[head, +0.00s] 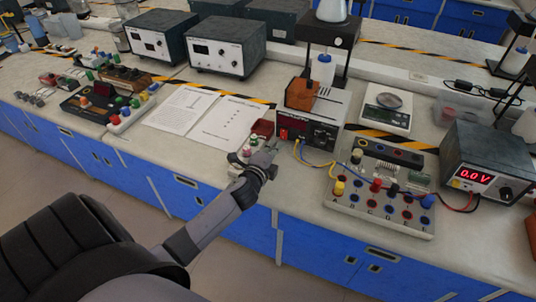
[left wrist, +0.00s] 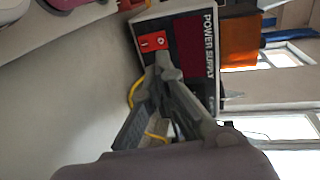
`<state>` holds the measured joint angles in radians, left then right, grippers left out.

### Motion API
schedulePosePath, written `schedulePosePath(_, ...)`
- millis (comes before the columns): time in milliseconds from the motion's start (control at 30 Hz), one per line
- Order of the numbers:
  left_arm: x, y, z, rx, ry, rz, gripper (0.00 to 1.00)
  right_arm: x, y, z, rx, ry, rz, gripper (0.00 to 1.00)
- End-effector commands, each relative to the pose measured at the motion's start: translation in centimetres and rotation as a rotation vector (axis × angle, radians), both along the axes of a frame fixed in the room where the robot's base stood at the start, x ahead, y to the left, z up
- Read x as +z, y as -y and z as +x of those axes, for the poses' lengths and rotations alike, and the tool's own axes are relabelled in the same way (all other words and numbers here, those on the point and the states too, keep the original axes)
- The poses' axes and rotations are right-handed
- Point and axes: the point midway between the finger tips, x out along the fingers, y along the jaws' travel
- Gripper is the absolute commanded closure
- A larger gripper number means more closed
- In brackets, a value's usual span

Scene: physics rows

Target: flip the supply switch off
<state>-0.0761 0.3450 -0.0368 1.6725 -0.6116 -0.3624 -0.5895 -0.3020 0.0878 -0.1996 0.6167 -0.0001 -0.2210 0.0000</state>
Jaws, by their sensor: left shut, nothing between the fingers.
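The power supply (head: 322,134) is a box with a dark front panel, standing on the bench in the middle of the head view. It shows turned on its side in the left wrist view (left wrist: 209,62), with "POWER SUPPLY" lettering. Its red switch (left wrist: 153,42) sits at one end of the panel and shows small in the head view (head: 283,134). My left gripper (head: 272,148) is shut and empty, just in front of the switch. In the left wrist view its fingertips (left wrist: 160,62) are close to the switch; I cannot tell whether they touch. My right gripper is not in view.
Yellow and blue leads run from the supply to a terminal board (head: 380,205) at right. An orange block (head: 301,94) rests on the supply. A scale (head: 387,108) and a meter box (head: 487,163) reading 0.0 V stand right. Papers (head: 232,124) lie left.

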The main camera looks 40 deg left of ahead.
Motion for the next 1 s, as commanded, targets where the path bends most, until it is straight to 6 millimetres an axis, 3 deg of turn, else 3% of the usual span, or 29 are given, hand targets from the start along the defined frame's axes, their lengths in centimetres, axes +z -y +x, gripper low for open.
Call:
schedulePosePath(167,1.2,0.7,-2.7,-0.001,0.0,0.001,1.0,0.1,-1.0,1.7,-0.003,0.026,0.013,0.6)
schedulePosePath(400,2.3,1.1,-4.8,0.0,-0.001,0.001,1.0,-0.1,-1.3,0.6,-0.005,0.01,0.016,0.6)
schedulePosePath(1000,2.4,1.2,-5.0,0.0,0.0,0.0,1.0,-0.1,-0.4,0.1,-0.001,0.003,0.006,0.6)
